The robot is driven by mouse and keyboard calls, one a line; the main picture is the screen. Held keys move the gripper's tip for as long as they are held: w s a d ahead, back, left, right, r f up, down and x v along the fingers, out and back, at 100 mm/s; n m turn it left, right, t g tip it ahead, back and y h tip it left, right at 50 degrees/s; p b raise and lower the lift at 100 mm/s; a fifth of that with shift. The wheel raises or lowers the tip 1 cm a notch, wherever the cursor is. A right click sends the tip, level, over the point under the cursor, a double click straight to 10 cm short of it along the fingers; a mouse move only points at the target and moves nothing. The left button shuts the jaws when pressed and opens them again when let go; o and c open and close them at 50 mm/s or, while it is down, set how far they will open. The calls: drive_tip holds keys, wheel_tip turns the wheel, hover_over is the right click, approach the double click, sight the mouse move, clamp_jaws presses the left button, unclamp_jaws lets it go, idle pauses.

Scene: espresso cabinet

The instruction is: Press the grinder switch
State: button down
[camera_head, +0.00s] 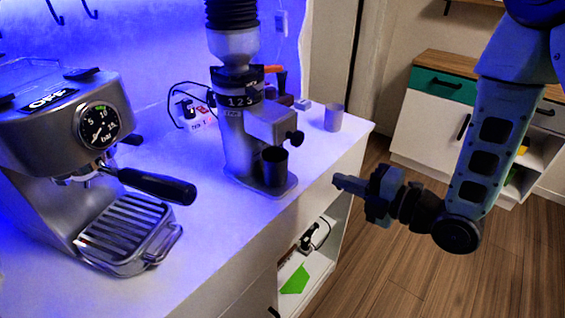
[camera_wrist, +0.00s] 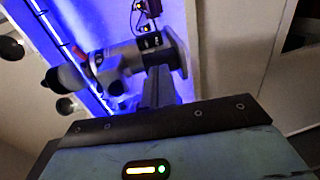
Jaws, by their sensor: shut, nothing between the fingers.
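The grinder (camera_head: 232,135), silver with a black bellows hopper (camera_head: 232,14) and a "1 2 3" display, stands upright on the white counter. A black knob (camera_head: 295,138) sticks out from its right side, and an orange-tipped lever (camera_head: 272,69) shows near its top. I cannot tell which part is the switch. My gripper (camera_head: 338,182) is shut and empty, to the right of the grinder, beyond the counter's edge and apart from it. In the wrist view, my gripper's fingers (camera_wrist: 160,86) point toward the grinder (camera_wrist: 122,62), which appears lying sideways and is partly hidden by them.
An espresso machine (camera_head: 75,140) with a black-handled portafilter (camera_head: 155,186) stands on the counter at left. A dark cup (camera_head: 275,166) sits at the grinder's front; a grey cup (camera_head: 333,117) stands near the counter's right corner. A small socket box (camera_head: 200,116) with cables lies behind the grinder.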

idle(0.4)
drive_tip(key=p+x, duration=0.1)
drive_tip(key=x, duration=0.3)
drive_tip(key=p+x, duration=0.2)
drive_tip(key=x, duration=0.2)
drive_tip(key=p+x, duration=0.2)
drive_tip(key=x, duration=0.3)
drive_tip(key=shift+r, duration=0.3)
drive_tip(key=shift+w+a+f, duration=0.2)
drive_tip(key=shift+w+a, duration=0.15)
drive_tip(key=shift+a, duration=0.05)
drive_tip(key=shift+f, duration=0.1)
